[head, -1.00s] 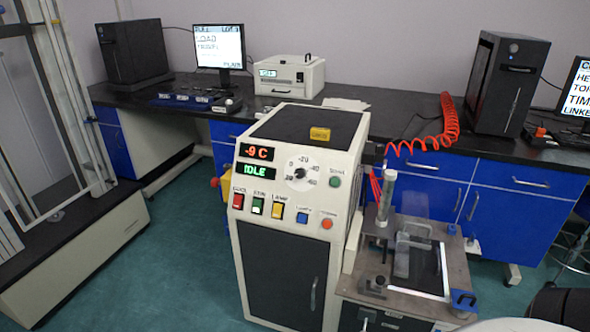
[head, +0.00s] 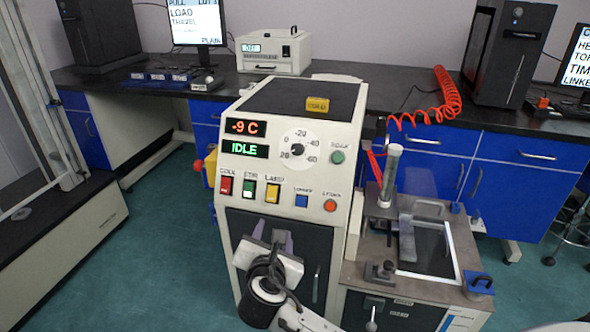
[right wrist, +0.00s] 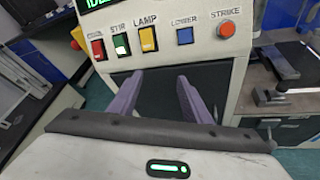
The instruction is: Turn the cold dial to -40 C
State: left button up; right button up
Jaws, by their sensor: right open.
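The cold dial (head: 297,150) is a dark knob on a round white scale marked 20, 0, -20, -40 and -60, on the upper front panel of the cream cabinet (head: 336,232). Its exact pointing is too small to read. The red display (head: 252,127) beside it shows -9 C, and the green display (head: 244,149) below shows IDLE. My right gripper (head: 279,236) is in front of the cabinet's dark door, below the switches and dial. Its purple fingers (right wrist: 157,92) are apart and empty in the right wrist view. The dial is outside the right wrist view. My left gripper is not seen.
Below the dial are red (head: 225,187), green (head: 248,188) and yellow (head: 272,192) switches, a blue button (head: 301,200) and a red strike button (head: 330,205). A test stand with a clear tube (head: 390,175) stands right of the cabinet.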

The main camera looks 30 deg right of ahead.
aim_at(296, 152)
jog(key=w+d+r+n+h+b, duration=0.1)
jog(key=d+r+n+h, duration=0.15)
jog(key=r, duration=0.35)
jog(key=w+d+r+n+h+b, duration=0.1)
jog(key=d+r+h, duration=0.15)
jog(key=r, duration=0.35)
jog(key=shift+m+h, duration=0.25)
jog(key=shift+h, duration=0.15)
jog(key=x, duration=0.2)
jog(key=b+x, duration=0.1)
jog(key=x, duration=0.5)
jog(key=shift+w+a+r, duration=0.15)
jog(key=shift+w+r, duration=0.2)
jog(key=shift+w, duration=0.1)
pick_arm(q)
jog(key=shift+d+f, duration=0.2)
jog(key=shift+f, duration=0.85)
pick_arm(e)
jog(key=shift+w+d, duration=0.45)
jog(key=shift+d, duration=0.05)
jog(key=c, duration=1)
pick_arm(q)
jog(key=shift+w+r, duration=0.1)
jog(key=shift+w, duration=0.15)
pick_arm(e)
jog(key=shift+c, duration=0.2)
